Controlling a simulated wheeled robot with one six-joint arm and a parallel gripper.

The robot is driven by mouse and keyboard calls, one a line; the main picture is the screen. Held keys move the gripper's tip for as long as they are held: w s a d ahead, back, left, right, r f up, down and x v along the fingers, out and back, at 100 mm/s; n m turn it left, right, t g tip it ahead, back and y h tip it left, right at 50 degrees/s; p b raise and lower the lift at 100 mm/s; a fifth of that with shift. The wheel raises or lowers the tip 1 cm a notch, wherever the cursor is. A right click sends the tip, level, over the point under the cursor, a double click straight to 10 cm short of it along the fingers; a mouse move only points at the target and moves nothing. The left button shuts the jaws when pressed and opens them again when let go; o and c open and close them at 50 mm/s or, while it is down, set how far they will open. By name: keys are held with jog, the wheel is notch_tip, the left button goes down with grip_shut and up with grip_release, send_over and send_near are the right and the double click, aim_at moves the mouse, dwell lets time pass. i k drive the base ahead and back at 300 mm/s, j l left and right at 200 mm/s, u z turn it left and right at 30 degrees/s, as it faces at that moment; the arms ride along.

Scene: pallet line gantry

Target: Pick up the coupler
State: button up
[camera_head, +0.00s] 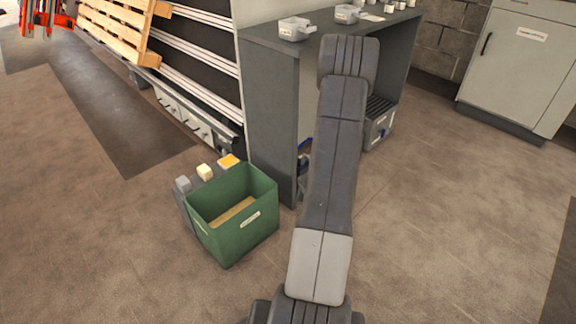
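I cannot tell for sure which thing is the coupler. A light grey fitting (294,29) sits on the near left end of the dark grey bench (268,100). A second light grey fitting (347,14) sits farther back on the same bench top, just above my arm in the picture. My own arm rises through the middle of the view and covers part of the bench. My gripper does not show, so its state and anything in it are hidden.
A green bin (260,212) with a tan bottom stands on the floor before the bench. Grey, cream and orange blocks (229,161) show behind it. A grey case (379,128) stands under the bench. A wooden pallet (112,32) is back left, a cabinet (520,65) right. Floor right is clear.

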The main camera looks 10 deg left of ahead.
aim_at(301, 158)
jog(key=i+l+u, duration=0.15)
jog(key=u, duration=0.25)
jog(key=l+u, duration=0.35)
jog(key=i+l+u, duration=0.1)
jog(key=l+u, duration=0.65)
jog(key=i+l+u, duration=0.1)
jog(key=l+u, duration=0.15)
jog(key=l, duration=1.8)
jog(key=i, duration=0.25)
